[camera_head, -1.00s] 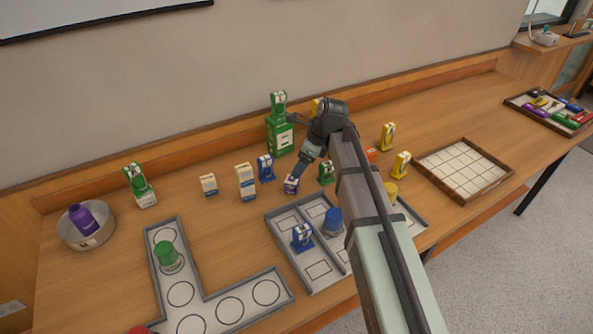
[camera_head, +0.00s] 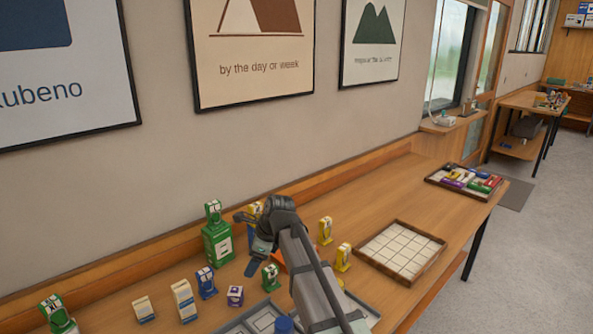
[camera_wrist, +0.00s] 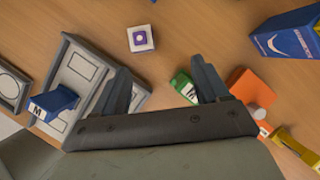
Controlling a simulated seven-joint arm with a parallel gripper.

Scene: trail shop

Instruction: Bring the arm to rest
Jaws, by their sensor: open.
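My gripper (camera_head: 249,243) is open and hangs above the long wooden table in the head view. Its two spread fingers also show in the wrist view (camera_wrist: 160,70), with nothing between them. A small purple and white box (camera_head: 235,296) stands on the table, apart from the fingers. It also shows in the wrist view (camera_wrist: 140,38), beyond the fingertips. My arm hides part of the table behind it.
A green box (camera_head: 217,243) with a smaller one on top stands close left of my gripper. Blue (camera_head: 206,283), green (camera_head: 270,278) and yellow (camera_head: 343,257) items stand around. A gridded tray (camera_head: 436,262) lies right; a filled tray (camera_head: 434,180) lies farther back. Bare table separates them.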

